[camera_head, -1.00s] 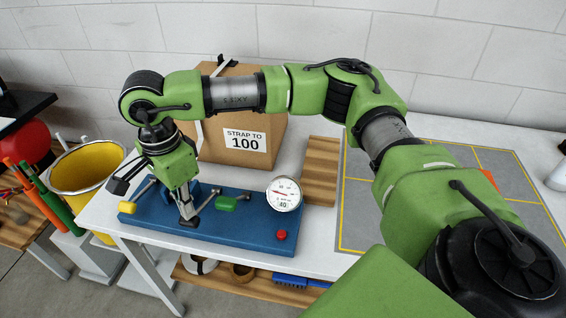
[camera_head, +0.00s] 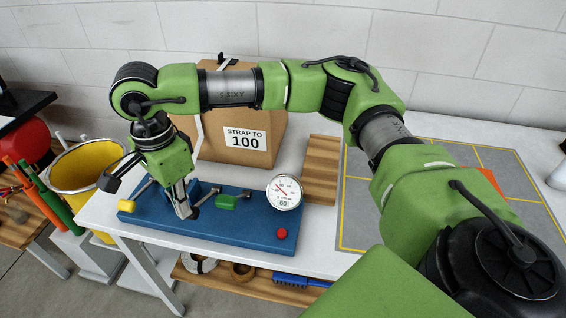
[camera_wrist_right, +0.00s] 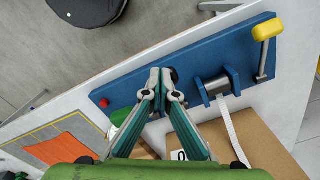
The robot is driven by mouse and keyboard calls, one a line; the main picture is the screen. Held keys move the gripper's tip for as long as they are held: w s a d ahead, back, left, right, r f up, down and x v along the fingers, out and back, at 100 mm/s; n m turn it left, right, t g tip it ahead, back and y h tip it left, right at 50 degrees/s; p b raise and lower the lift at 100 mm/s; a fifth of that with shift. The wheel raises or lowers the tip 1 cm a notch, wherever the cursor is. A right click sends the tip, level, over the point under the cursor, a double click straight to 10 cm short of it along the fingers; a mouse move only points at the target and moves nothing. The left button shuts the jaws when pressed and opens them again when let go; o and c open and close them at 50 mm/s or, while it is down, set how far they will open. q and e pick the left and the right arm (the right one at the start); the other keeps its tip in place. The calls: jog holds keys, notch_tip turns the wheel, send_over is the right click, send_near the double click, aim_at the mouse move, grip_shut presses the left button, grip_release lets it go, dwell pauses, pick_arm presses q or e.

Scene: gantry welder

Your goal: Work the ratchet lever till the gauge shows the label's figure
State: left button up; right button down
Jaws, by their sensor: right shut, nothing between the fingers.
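The blue ratchet base (camera_head: 245,235) lies on the white table. Its lever, a rod with a yellow grip (camera_head: 127,206), is at the left end; the grip also shows in the right wrist view (camera_wrist_right: 267,31). The round gauge (camera_head: 285,192) has a red needle and a small readout that seems to show 60. The label (camera_head: 245,139) on the cardboard box reads "STRAP TO 100". My right gripper (camera_head: 188,213) is shut and empty over the base, between the yellow grip and the green part (camera_head: 226,202), apart from the grip. My left gripper is not in view.
A red button (camera_head: 282,234) sits at the base's right front. The cardboard box (camera_head: 225,155) stands behind, with a strap. A wooden board (camera_head: 320,165) and a grey mat with yellow lines (camera_head: 357,215) lie to the right. A yellow bucket (camera_head: 85,168) stands left of the table.

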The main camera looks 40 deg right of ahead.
notch_tip(320, 180, up, 8)
jog(key=p, duration=0.3)
jog(key=shift+r+p, duration=0.15)
jog(key=shift+p, duration=0.2)
dwell(1.1)
notch_tip(320, 180, up, 3)
jog(key=w+d+n+p, duration=0.1)
jog(key=w+d+n, duration=0.15)
jog(key=n, duration=0.35)
notch_tip(320, 180, down, 6)
jog(key=b, duration=0.4)
jog(key=shift+s+d, duration=0.1)
dwell(1.2)
